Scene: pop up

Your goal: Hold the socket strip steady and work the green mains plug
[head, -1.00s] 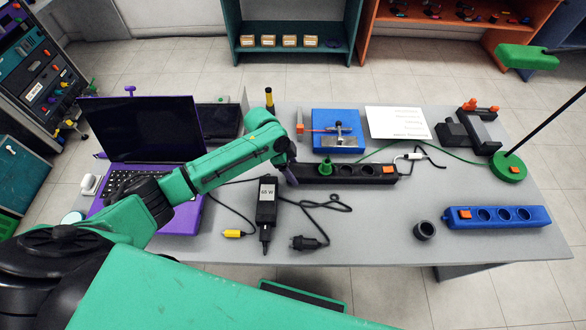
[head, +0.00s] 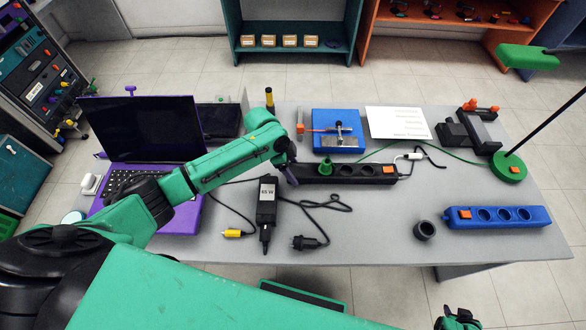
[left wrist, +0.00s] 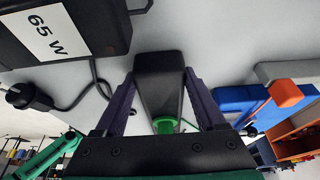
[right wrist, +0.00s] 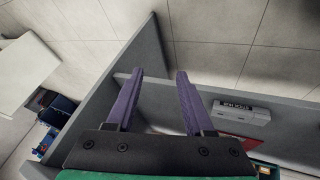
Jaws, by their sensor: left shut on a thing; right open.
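The black socket strip (head: 345,172) lies on the grey table, right of the charger. The green mains plug (head: 325,166) stands upright at the strip's left end; whether it is fully seated I cannot tell. It also shows partly, behind the gripper, in the left wrist view (left wrist: 165,124). A green cable runs across the table right of the strip. My left gripper (left wrist: 160,76) is shut on the strip's left end, one purple finger on each side. My right gripper (right wrist: 157,76) is open and empty, away from the strip; part of that arm shows at the head view's bottom edge.
A 65 W charger (head: 266,205) and its cables lie in front of the strip. A blue socket strip (head: 497,217), a black ring (head: 425,230) and a green lamp base (head: 508,167) are to the right. A purple laptop (head: 145,130) stands left; a blue device (head: 338,130) is behind.

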